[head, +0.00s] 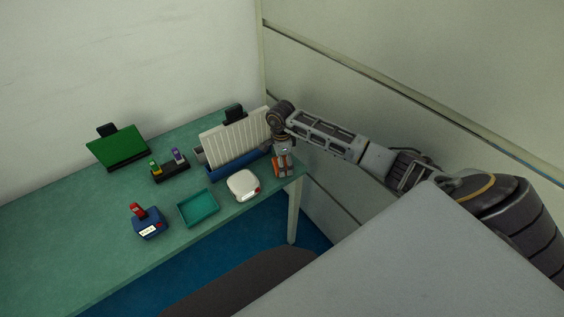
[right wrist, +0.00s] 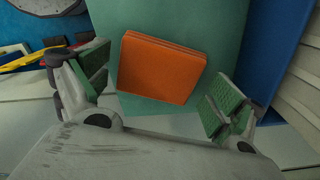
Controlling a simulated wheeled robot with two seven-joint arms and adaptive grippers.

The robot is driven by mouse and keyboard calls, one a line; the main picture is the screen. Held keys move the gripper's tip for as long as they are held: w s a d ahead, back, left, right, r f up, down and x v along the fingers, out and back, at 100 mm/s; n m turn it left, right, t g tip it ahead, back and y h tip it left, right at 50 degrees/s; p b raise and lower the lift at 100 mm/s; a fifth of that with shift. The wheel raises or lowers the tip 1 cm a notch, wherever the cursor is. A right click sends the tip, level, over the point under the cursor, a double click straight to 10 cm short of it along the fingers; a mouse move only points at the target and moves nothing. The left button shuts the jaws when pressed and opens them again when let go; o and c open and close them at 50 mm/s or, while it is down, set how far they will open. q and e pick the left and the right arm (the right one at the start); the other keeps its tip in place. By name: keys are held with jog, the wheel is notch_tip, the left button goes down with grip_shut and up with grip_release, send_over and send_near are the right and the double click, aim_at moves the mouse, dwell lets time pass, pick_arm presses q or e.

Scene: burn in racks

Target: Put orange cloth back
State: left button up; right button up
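The orange cloth (right wrist: 160,67) is a folded square lying on the green table top. In the right wrist view it sits between the two green-padded fingers of my right gripper (right wrist: 155,95), with a gap on each side. In the head view the orange cloth (head: 280,171) shows only in part, at the table's right end, mostly covered by my right gripper (head: 284,163). The gripper points down over it, open and empty. My left gripper is not in view.
A white device (head: 243,186) stands left of the cloth. A blue rack (head: 240,168) with a ribbed white panel (head: 232,138) is behind. A teal tray (head: 198,208), blue box (head: 149,229) and green board (head: 118,147) stand farther left. The table's right edge is close; the wall is beyond.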

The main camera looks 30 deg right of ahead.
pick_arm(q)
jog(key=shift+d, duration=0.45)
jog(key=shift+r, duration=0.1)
pick_arm(e)
jog(key=shift+r, duration=0.1)
